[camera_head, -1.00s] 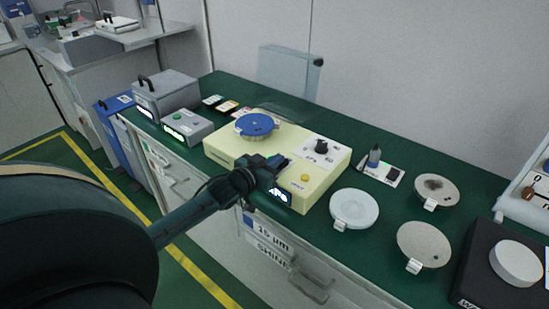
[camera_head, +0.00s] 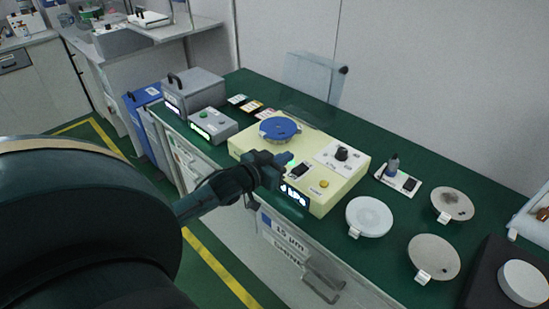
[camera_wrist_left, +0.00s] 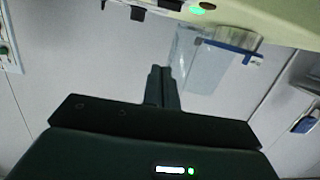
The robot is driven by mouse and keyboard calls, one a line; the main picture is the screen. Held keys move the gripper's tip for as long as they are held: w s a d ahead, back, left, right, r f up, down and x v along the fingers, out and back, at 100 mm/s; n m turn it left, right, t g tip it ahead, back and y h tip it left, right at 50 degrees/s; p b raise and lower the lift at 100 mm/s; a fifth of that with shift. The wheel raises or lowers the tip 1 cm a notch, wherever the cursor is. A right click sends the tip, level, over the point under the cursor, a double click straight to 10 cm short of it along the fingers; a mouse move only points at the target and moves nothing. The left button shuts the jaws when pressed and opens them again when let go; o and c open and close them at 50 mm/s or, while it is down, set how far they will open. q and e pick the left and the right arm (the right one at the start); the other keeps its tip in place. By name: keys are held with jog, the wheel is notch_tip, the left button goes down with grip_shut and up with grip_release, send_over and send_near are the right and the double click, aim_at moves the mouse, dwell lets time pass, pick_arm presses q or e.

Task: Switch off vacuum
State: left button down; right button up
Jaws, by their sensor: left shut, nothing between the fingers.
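The pale yellow lapping machine (camera_head: 245,149) stands on the green bench, with a blue round plate (camera_head: 280,128) on top. Its front-left part has a black rocker switch (camera_head: 301,171) beside a lit green lamp (camera_head: 291,163). I cannot read which control is marked for vacuum. My left gripper (camera_head: 284,160) is shut and empty, just left of this switch; I cannot tell whether it touches the machine. In the left wrist view its shut fingers (camera_wrist_left: 162,88) point towards the machine's edge, where the green lamp (camera_wrist_left: 197,10) glows. My right gripper is not in view.
A black knob (camera_head: 341,153), a yellow button (camera_head: 324,184) and a lit display (camera_head: 294,195) are also on the machine. A grey box with a green button (camera_head: 212,126) stands left. A small panel with another black switch (camera_head: 409,185) and several round plates lie right.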

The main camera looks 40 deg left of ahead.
pick_arm(q)
jog(key=shift+r+v, duration=0.2)
jog(key=shift+v, duration=0.7)
jog(key=shift+r+v, duration=0.15)
jog(key=shift+v, duration=0.75)
